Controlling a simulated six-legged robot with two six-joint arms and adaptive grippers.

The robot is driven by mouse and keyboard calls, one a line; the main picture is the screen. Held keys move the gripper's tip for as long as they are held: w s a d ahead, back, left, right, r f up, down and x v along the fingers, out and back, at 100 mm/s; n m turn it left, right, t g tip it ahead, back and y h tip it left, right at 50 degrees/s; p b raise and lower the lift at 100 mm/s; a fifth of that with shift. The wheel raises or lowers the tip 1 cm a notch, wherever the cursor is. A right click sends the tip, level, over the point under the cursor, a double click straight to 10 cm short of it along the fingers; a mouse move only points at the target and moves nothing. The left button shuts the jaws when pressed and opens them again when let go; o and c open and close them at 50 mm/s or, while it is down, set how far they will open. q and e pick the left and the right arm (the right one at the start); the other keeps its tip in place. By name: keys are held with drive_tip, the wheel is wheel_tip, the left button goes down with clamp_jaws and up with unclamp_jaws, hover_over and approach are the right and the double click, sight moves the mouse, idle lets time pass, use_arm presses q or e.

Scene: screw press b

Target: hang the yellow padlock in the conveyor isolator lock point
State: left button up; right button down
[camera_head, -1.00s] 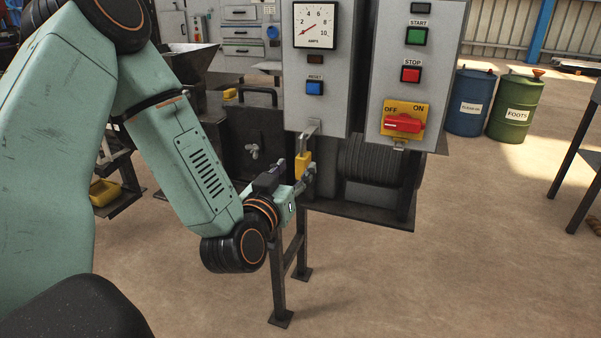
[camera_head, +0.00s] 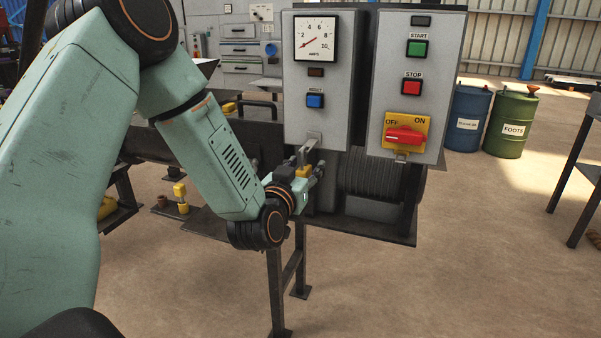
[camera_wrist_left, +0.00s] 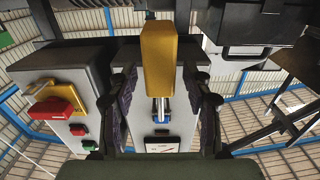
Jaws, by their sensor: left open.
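In the left wrist view the padlock (camera_wrist_left: 158,58) lies between the two spread fingers, with a gap on each side. The red isolator switch (camera_head: 404,136) on its yellow OFF/ON plate is on the right box, with a small tab (camera_head: 401,156) below it. My right gripper is not in view.
The ammeter box (camera_head: 315,85) and the start/stop box (camera_head: 415,65) stand close above my gripper. A dark ribbed drum (camera_head: 370,176) is behind it to the right. Blue (camera_head: 467,118) and green (camera_head: 512,122) barrels stand farther right.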

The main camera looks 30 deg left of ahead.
use_arm(q)
drive_tip(key=shift+s+a, duration=0.1)
drive_tip(key=c, duration=0.3)
clamp_jaws()
idle(0.5)
